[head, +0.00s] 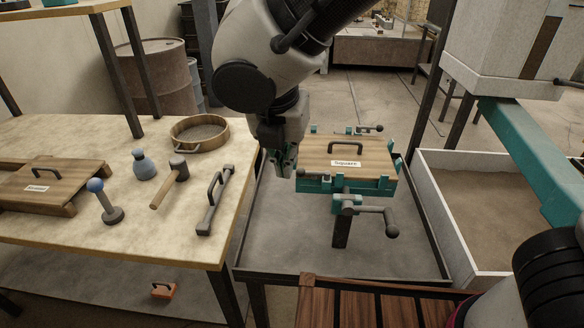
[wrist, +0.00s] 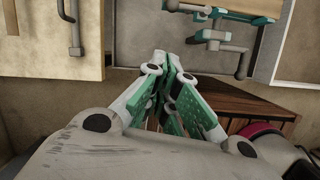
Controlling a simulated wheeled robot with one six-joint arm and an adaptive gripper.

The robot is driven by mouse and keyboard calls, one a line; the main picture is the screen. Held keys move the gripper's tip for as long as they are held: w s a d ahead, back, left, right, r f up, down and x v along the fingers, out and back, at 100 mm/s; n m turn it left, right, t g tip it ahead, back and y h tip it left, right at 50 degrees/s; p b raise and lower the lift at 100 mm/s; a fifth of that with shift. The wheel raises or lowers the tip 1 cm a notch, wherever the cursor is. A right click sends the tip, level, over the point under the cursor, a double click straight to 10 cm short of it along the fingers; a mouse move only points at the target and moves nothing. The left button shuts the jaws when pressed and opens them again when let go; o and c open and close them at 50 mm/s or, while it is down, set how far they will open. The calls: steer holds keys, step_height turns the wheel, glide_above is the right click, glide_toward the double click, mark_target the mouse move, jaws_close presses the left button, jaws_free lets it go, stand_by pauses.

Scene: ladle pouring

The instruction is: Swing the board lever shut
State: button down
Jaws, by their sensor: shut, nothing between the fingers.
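A wooden board (head: 372,158) with a dark handle and a white label sits in a teal clamp frame (head: 316,185) on a post. A grey crank-like lever (head: 375,210) with a round knob sticks out to the right below the frame's front. A smaller grey lever (head: 368,128) shows at the back edge, and a grey knob (head: 301,172) at the left corner. I cannot tell which is the board lever. My gripper (head: 284,168) is shut and empty, just left of the frame. In the wrist view its fingers (wrist: 172,58) point toward the frame's hardware (wrist: 212,36).
The workbench (head: 110,220) at left holds a mallet (head: 171,182), a sieve (head: 200,134), a handled bar (head: 214,202) and another labelled board (head: 60,180). A grey tray (head: 290,245) lies under the stand. A sand-filled box (head: 470,215) stands at right. Slatted wood (head: 370,305) is in front.

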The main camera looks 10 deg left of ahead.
mark_target(313, 174)
steer(key=w+d+f, duration=0.1)
steer(key=w+f, duration=0.5)
steer(key=f, duration=0.3)
steer(key=shift+w+f, duration=0.3)
steer(key=shift+w+a+m, duration=0.3)
steer(key=shift+w+m, duration=0.1)
steer(key=shift+m, duration=0.3)
steer(key=shift+w+a+m+g+h, duration=0.1)
steer(key=shift+w+m+g+h, duration=0.3)
steer(key=shift+w+m, duration=1.15)
steer(key=shift+w+d+m+g+h, duration=0.1)
steer(key=shift+w+m+g+h, duration=0.35)
steer(key=shift+w+m, duration=1.1)
steer(key=shift+w+a+m+g+h, duration=0.2)
steer(key=shift+w+m+h, duration=0.45)
steer(key=shift+m, duration=1.65)
steer(key=shift+w+d, duration=0.15)
